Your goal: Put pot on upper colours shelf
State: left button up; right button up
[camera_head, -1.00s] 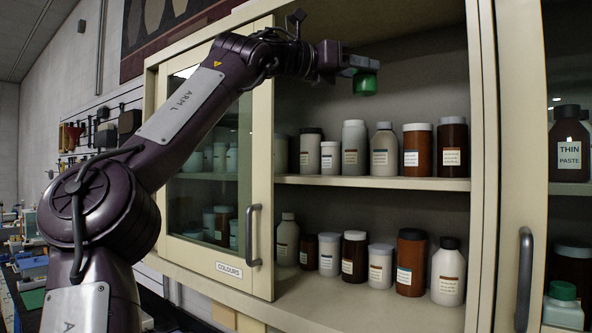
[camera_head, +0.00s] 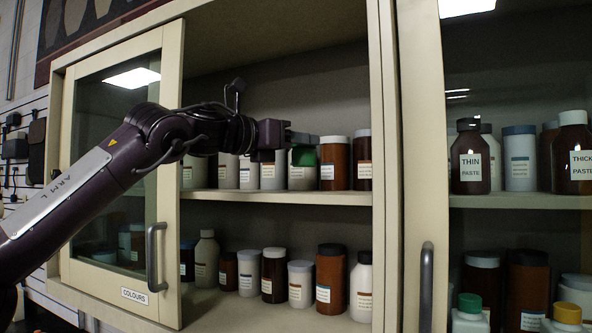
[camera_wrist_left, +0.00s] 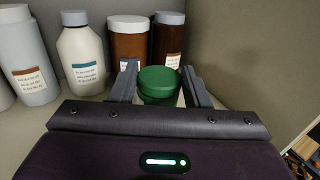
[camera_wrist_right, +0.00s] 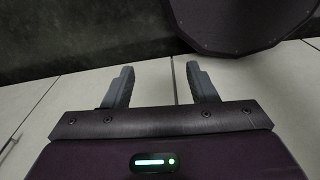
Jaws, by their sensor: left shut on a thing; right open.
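My left gripper (camera_head: 302,138) is shut on the pot, whose green lid (camera_head: 305,156) shows just under the fingers. In the left wrist view the round green lid (camera_wrist_left: 159,81) sits between the two fingers (camera_wrist_left: 160,70); most of the body below is hidden. The gripper is inside the open colours cupboard, above the upper shelf (camera_head: 280,197), in front of its row of jars. I cannot tell whether the pot touches the shelf. My right gripper (camera_wrist_right: 160,70) is open and empty, seen only in the right wrist view.
Brown jars (camera_head: 334,162) and pale bottles (camera_wrist_left: 82,60) line the upper shelf. More jars (camera_head: 274,274) stand on the lower shelf. A cream post (camera_head: 423,120) stands right of the opening, beside a cupboard with paste bottles (camera_head: 470,158).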

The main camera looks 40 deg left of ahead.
aim_at(294, 165)
pick_arm(q)
jog(key=shift+s+a+f, duration=0.15)
jog(key=shift+s+f, duration=0.05)
jog(key=shift+f, duration=0.25)
jog(key=shift+s+a+f, duration=0.1)
jog(key=shift+s+f, duration=0.1)
jog(key=shift+s, duration=0.05)
jog(key=f, duration=0.3)
jog(key=shift+s+d+f+p, duration=0.1)
jog(key=shift+d+f+p, duration=0.1)
jog(key=shift+p, duration=0.15)
jog(key=shift+a+f, duration=0.1)
jog(key=shift+f, duration=0.15)
jog(key=o, duration=1)
pick_arm(e)
jog(key=shift+s+r, duration=0.3)
